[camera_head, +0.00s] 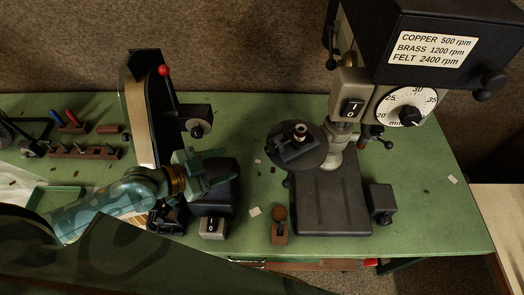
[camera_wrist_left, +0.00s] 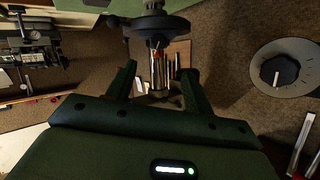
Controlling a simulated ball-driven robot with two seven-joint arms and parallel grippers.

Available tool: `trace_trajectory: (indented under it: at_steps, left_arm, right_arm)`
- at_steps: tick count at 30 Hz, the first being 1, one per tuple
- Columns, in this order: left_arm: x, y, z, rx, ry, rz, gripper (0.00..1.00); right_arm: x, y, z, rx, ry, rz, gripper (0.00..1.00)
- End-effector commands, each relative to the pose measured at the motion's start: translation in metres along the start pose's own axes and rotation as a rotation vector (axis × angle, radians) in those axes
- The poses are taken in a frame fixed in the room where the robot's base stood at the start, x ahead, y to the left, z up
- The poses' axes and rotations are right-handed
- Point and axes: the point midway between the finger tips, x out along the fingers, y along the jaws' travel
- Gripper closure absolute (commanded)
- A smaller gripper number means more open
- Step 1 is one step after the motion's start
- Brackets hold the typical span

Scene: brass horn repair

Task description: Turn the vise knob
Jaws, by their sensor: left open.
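A small dark vise (camera_head: 290,150) sits on the round drill-press table (camera_head: 312,160) in the head view. A round metal-and-dark piece (camera_head: 300,131) stands at its back; I cannot tell whether that is the vise knob. My left gripper (camera_head: 226,168) is open and empty, left of the round table and apart from it, pointing right. In the left wrist view, the open fingers of my left gripper (camera_wrist_left: 159,72) frame a shiny metal cylinder (camera_wrist_left: 157,70) further off, below a dark disc. I cannot tell what that cylinder belongs to. My right gripper is not in view.
A belt machine with a red-tipped lever (camera_head: 164,70) rises behind my left arm. A small wooden block with a ball (camera_head: 280,225) stands in front. Tool racks (camera_head: 85,152) are at left.

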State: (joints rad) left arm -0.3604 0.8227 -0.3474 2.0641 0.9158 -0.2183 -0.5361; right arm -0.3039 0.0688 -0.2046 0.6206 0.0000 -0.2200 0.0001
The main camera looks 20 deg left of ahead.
Motion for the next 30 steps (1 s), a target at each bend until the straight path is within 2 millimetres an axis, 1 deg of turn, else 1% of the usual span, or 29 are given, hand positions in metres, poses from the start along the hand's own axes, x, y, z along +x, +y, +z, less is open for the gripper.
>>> trace_trajectory:
  at_steps: [1, 3, 9, 12, 15, 18, 21, 29, 30]
  left_arm:
    - [0.013, -0.002, -0.002, -0.004, 0.005, -0.005, 0.48]
    - [0.031, -0.001, -0.003, -0.003, 0.005, -0.003, 0.48]
    - [0.082, -0.001, -0.003, -0.003, 0.003, -0.001, 0.48]
    - [0.103, 0.000, -0.001, -0.004, 0.001, 0.000, 0.48]
    - [0.118, -0.001, 0.000, -0.004, 0.000, -0.001, 0.48]
    - [0.127, 0.000, 0.000, -0.002, 0.000, 0.000, 0.48]
    - [0.131, 0.000, 0.000, -0.002, -0.001, 0.001, 0.48]
    - [0.132, 0.000, 0.001, -0.002, -0.001, 0.001, 0.48]
    - [0.132, 0.000, 0.001, -0.002, -0.001, 0.001, 0.59]
  right_arm:
    - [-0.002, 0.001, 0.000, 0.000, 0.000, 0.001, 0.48]
    - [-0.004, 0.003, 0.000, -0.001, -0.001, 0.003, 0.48]
    - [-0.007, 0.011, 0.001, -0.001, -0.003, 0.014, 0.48]
    - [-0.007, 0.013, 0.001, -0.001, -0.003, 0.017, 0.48]
    - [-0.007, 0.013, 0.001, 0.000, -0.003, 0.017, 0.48]
    - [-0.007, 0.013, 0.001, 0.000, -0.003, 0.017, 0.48]
    - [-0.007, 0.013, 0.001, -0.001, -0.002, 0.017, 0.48]
    - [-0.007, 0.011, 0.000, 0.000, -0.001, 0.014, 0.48]
    - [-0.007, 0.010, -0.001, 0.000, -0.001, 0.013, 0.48]
